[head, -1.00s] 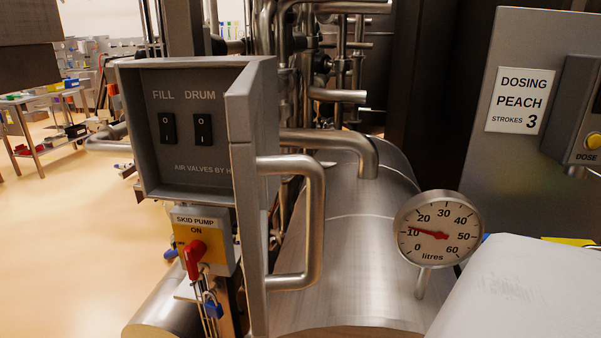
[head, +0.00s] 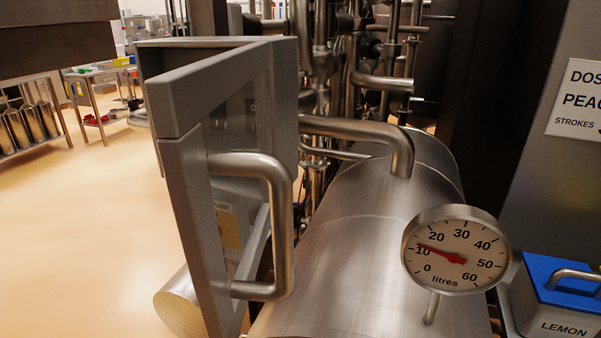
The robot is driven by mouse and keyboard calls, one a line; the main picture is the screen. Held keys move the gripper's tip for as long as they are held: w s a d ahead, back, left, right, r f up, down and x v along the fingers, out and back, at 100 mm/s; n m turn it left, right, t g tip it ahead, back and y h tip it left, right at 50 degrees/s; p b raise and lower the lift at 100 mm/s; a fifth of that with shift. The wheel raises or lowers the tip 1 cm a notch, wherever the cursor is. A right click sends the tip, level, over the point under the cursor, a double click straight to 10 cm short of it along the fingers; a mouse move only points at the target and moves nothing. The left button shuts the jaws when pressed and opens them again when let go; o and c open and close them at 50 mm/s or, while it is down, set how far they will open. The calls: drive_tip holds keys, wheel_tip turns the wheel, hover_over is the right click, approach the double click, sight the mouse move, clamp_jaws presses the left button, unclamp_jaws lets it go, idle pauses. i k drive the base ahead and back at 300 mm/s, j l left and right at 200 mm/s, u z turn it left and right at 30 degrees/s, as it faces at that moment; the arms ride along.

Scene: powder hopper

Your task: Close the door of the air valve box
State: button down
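The air valve box (head: 205,43) is grey and mostly hidden behind its door; its top edge shows at the upper left. The grey framed door (head: 187,215) stands open at an angle, its near edge well out from the box. Its clear window (head: 232,125) shows part of the dim box interior. A bent metal bar handle (head: 280,215) is fixed to the door's outer face, and nothing is holding it. My gripper is not in view.
A large steel drum (head: 345,265) lies right of the door, with a litres gauge (head: 456,250) near 10. Pipes (head: 385,82) stand behind. A blue-lidded LEMON container (head: 562,285) is at lower right. Open floor (head: 80,235) lies left.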

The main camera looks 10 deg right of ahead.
sight(179, 99)
drive_tip(key=k+l+z, duration=0.75)
drive_tip(key=k+l, duration=0.05)
